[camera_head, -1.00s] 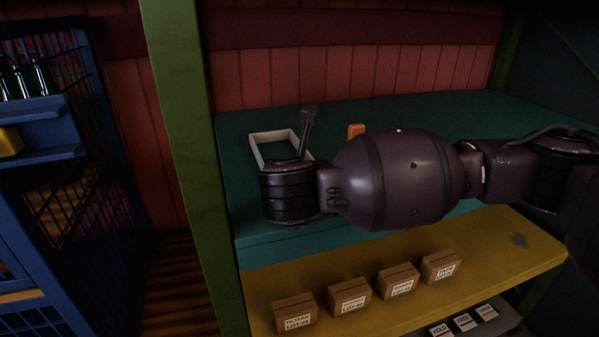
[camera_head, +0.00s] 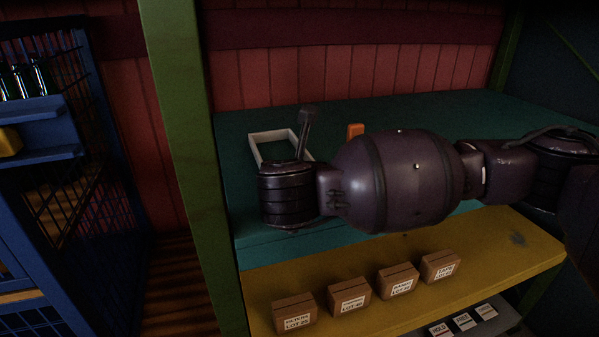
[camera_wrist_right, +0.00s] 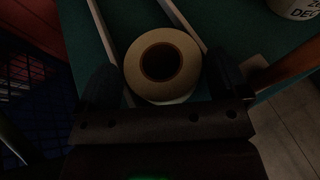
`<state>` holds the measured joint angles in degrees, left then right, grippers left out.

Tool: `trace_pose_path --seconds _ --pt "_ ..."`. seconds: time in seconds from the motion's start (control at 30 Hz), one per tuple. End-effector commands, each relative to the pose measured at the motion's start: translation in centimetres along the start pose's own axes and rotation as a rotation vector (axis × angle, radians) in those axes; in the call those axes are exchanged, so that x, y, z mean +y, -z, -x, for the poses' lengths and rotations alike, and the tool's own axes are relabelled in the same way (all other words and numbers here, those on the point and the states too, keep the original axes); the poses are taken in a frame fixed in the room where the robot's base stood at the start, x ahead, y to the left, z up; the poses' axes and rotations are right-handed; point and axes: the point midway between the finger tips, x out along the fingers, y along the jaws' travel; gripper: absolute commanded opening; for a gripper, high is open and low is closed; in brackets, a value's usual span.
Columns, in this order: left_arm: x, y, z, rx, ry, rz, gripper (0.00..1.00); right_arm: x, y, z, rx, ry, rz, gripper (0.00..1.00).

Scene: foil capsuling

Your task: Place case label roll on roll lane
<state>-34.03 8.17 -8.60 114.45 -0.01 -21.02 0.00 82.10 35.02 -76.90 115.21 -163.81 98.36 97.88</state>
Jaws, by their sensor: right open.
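The case label roll (camera_wrist_right: 185,84), a pale ring with a dark brown core, shows in the right wrist view. It lies between two pale rails of the roll lane (camera_wrist_right: 103,28). My right gripper (camera_wrist_right: 163,72) is open, with one dark finger on each side of the roll; whether they touch it is too dark to tell. In the head view the white-framed roll lane (camera_head: 254,150) sits on the teal shelf. My right gripper (camera_head: 304,135) is over its right side, and the roll is hidden there. My left gripper is not in view.
An orange block (camera_head: 355,130) stands on the teal shelf (camera_head: 235,215) behind my right arm. Several brown boxes (camera_head: 349,297) stand on the yellow shelf (camera_head: 500,250) below. A green post (camera_head: 185,150) and a blue rack (camera_head: 40,110) are at left. A white labelled container (camera_wrist_right: 295,8) shows in the wrist view.

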Motion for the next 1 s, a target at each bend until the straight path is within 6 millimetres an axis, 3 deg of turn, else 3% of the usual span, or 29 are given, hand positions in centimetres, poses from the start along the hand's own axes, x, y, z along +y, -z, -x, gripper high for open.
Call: trace_pose_path --seconds 0.43,0.5,0.7,1.0 --pt "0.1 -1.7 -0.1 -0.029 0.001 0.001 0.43 0.0 0.2 8.6 0.003 -0.004 0.002 0.93" --pt "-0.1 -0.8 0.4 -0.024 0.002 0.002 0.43 0.0 -0.3 9.6 -0.003 -0.001 0.004 0.93" --pt "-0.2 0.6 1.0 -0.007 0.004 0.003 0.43 0.0 -0.1 10.8 -0.001 -0.001 0.003 0.93" --pt "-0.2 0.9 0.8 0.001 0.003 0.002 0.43 0.0 0.2 10.9 0.003 0.001 0.001 0.93"
